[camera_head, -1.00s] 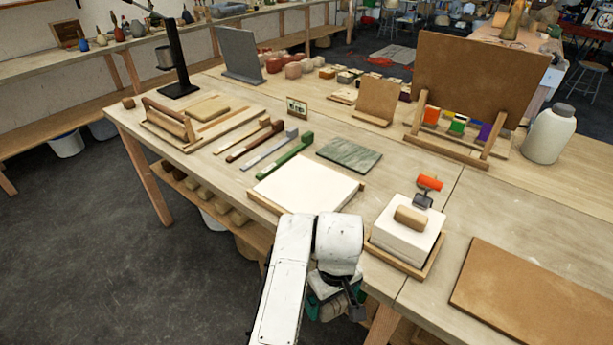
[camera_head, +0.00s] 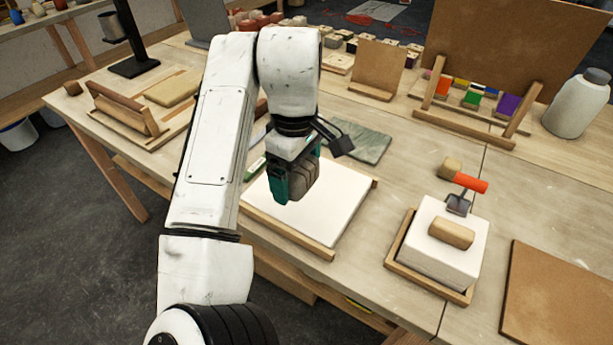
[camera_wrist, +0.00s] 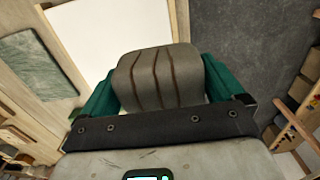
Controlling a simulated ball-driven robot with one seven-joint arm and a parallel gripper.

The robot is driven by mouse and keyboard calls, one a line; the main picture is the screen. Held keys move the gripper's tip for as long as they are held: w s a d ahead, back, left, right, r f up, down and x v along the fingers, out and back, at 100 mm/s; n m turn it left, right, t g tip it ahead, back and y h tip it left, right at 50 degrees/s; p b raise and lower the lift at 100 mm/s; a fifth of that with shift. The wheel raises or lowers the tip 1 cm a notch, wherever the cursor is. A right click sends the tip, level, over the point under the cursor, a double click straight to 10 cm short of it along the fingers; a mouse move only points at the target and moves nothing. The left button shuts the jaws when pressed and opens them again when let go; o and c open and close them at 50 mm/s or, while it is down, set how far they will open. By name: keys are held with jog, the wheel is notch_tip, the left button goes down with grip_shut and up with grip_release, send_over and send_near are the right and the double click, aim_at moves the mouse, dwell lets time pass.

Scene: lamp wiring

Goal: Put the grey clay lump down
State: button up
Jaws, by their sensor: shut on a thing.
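My gripper (camera_head: 296,190) is shut on the grey clay lump (camera_head: 304,178) and holds it over the white board (camera_head: 325,212) on the table. In the wrist view, the lump (camera_wrist: 160,77) sits between the two green fingers and shows several dark grooves. The white board (camera_wrist: 110,32) lies beyond it there. The lump appears raised above the board, but the exact gap is hard to tell. The arm hides part of the board's left side.
A green-grey slab (camera_head: 358,140) lies behind the board. To the right, a wooden tray (camera_head: 428,278) holds a white block (camera_head: 440,256) with a wooden piece on it, near a red-handled tool (camera_head: 468,182). A brown board (camera_head: 560,300) lies at the far right.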

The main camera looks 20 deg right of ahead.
jog(key=w+d+f, duration=0.1)
jog(key=w+f, duration=0.1)
jog(key=w+d+f, duration=0.3)
jog(key=w+f, duration=0.1)
jog(key=shift+w+d+f, duration=0.2)
jog(key=shift+w+d, duration=0.15)
jog(key=shift+w+d+f, duration=0.2)
jog(key=shift+w+f, duration=0.05)
jog(key=shift+f, duration=0.2)
jog(key=shift+w+d+f, duration=0.15)
jog(key=shift+f, duration=1.65)
jog(key=o, duration=1.2)
jog(key=shift+f+p, duration=0.2)
jog(key=shift+p, duration=0.1)
jog(key=shift+c, duration=0.2)
jog(key=shift+o, duration=0.4)
jog(key=shift+r, duration=0.15)
notch_tip(320, 180, up, 12)
jog(key=b, duration=0.1)
